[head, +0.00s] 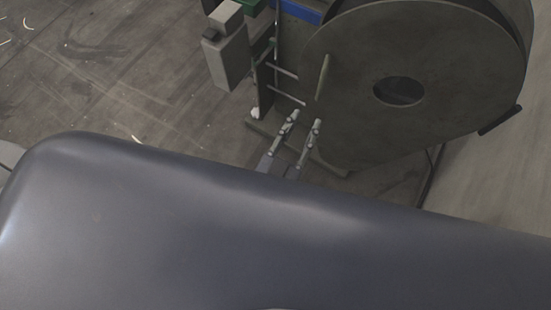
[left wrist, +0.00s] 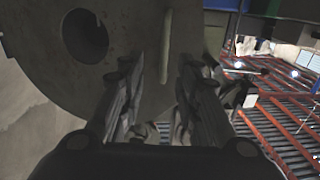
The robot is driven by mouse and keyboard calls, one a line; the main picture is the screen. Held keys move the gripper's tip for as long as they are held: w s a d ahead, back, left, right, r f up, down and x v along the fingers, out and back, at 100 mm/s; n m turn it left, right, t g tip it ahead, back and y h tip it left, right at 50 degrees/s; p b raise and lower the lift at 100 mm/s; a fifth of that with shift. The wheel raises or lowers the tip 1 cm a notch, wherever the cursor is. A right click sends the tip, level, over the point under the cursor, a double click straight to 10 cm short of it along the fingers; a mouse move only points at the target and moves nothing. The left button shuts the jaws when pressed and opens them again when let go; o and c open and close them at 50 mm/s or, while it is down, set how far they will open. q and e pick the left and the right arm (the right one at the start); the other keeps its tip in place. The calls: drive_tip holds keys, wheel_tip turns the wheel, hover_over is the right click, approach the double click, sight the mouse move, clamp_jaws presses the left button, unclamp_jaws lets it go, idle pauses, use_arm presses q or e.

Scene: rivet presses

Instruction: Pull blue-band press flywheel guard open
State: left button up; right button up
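The press flywheel guard (head: 440,70) is a large dark grey disc-shaped cover with a round hole, at the upper right of the head view. It fills the upper left of the left wrist view (left wrist: 40,20). Its pale bar handle (head: 323,77) stands on the guard's left part. The handle (left wrist: 167,45) also shows in the left wrist view, between the lines of the two fingers. A blue band (head: 302,11) shows on the press behind. My left gripper (head: 304,119) is open and empty, its fingertips just below the handle in the head view. My right gripper is not seen.
A grey box (head: 228,55) with a smaller block on top sits left of the guard. Thin rods run between it and the press. Red bars (left wrist: 290,110) show at the right of the left wrist view.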

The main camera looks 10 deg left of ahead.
use_arm(q)
drive_tip(key=s+a+f+m+g, duration=0.1)
drive_tip(key=s+a+f+g, duration=0.1)
drive_tip(key=f, duration=1.3)
drive_tip(key=s+a+f+m+g, duration=0.1)
drive_tip(key=f+g, duration=0.4)
drive_tip(key=f, duration=1)
drive_tip(key=shift+s+a+f+m, duration=0.3)
drive_tip(key=shift+s+a, duration=0.3)
drive_tip(key=shift+a, duration=0.3)
